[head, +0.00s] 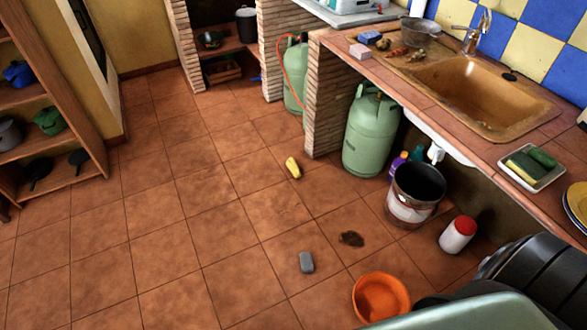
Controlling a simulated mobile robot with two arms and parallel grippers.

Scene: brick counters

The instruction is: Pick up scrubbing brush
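I cannot tell for sure which thing is the scrubbing brush. A small yellow object (292,168) lies on the tiled floor in the middle of the head view. A small grey block (306,262) lies on the floor nearer to me. On the counter left of the sink are a blue item (369,38), a pink block (360,51) and some small brownish items (398,52). These are too small to name surely. Neither of my grippers shows in the head view.
Green gas cylinders (369,135) stand under the counter. Shelves (60,178) line the left. The left floor is clear.

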